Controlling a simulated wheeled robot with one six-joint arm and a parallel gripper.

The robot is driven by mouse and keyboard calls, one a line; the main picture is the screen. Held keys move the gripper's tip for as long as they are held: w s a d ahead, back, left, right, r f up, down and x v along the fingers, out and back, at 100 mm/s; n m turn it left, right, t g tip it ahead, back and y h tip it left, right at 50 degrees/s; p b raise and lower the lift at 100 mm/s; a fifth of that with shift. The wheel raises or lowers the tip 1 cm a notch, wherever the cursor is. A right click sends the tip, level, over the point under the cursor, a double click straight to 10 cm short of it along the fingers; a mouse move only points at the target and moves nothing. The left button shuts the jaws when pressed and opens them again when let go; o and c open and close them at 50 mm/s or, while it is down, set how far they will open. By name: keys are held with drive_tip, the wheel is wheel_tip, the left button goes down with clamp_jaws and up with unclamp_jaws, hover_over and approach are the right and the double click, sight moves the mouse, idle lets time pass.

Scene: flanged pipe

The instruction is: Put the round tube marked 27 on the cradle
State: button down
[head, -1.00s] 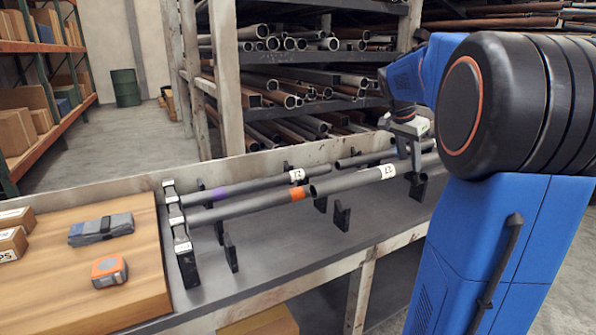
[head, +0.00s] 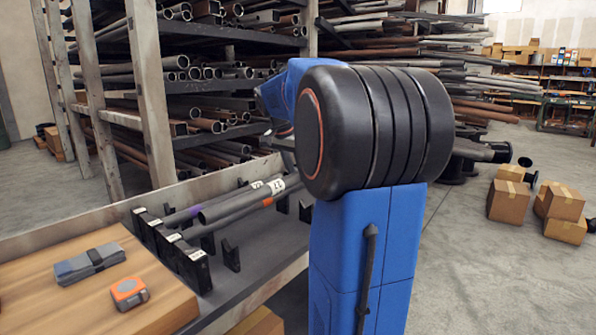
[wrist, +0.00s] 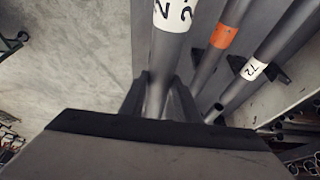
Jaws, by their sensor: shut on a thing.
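In the wrist view my gripper (wrist: 163,102) is shut on a grey round tube (wrist: 167,52). The tube carries a white label (wrist: 174,12), cut by the top edge, whose number I cannot read surely. In the head view my arm hides the gripper and most of what it holds. Black upright supports (head: 231,256) stand on the bench, with a row of labelled black blocks (head: 193,265) at its left. I cannot tell which of these, if any, is the cradle.
A tube with an orange band (wrist: 225,37) and one with a white label (wrist: 253,70) lie beside the held tube. A wooden board (head: 160,305) bears a tape measure (head: 129,292) and a grey folded item (head: 90,264). Cardboard boxes (head: 508,201) stand on the floor at right.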

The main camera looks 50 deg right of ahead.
wheel_tip(320, 180, down, 9)
drive_tip(key=shift+r, duration=0.2)
idle(0.8)
drive_tip(key=shift+f, duration=0.6)
idle(1.2)
drive_tip(key=c, duration=1.3)
unclamp_jaws()
drive_tip(key=shift+o, duration=0.2)
drive_tip(key=shift+a, duration=0.1)
drive_tip(key=v, duration=1.7)
drive_tip(key=shift+r, duration=0.25)
drive_tip(key=s+a+f+n+t+y, duration=0.2)
drive_tip(key=s+a+f+n, duration=0.6)
drive_tip(key=s+a+f, duration=0.2)
drive_tip(key=s+a+f+n+t+y, duration=0.2)
drive_tip(key=s+a+f+n, duration=0.7)
drive_tip(key=a+f, duration=0.4)
drive_tip(key=s+a, duration=0.1)
drive_tip(key=a, duration=0.4)
drive_tip(key=shift+s+a+f+y, duration=0.2)
drive_tip(key=shift+s+f+y, duration=0.1)
drive_tip(key=shift+s+f, duration=0.1)
